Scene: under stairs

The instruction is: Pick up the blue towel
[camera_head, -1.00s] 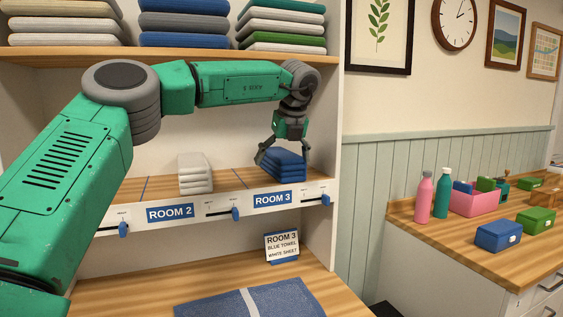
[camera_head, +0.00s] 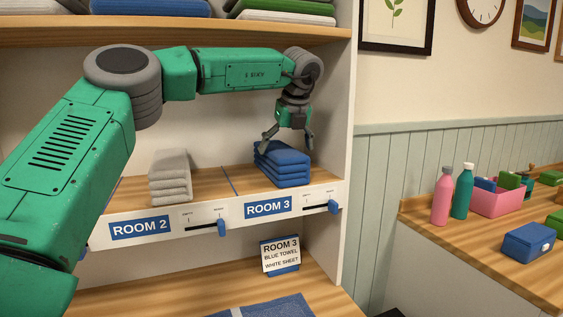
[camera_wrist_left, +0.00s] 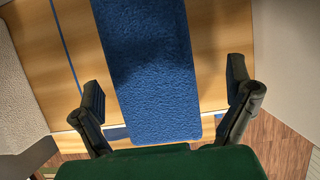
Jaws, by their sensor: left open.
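A folded blue towel (camera_head: 282,165) lies in a stack of folds on the shelf in the ROOM 3 section. My left gripper (camera_head: 288,140) points down at the towel from above, with its fingers spread to either side. In the left wrist view the blue towel (camera_wrist_left: 158,85) runs between the two open fingers of the left gripper (camera_wrist_left: 165,100), with a gap on each side. I cannot tell from these views how far the fingertips are above the shelf. My right gripper is not in view.
A grey-white folded towel (camera_head: 170,178) lies in the ROOM 2 section to the left. A side wall (camera_head: 345,150) closes the shelf on the right. A ROOM 3 card (camera_head: 281,256) stands below. Bottles and a pink bin (camera_head: 497,204) stand on the right counter.

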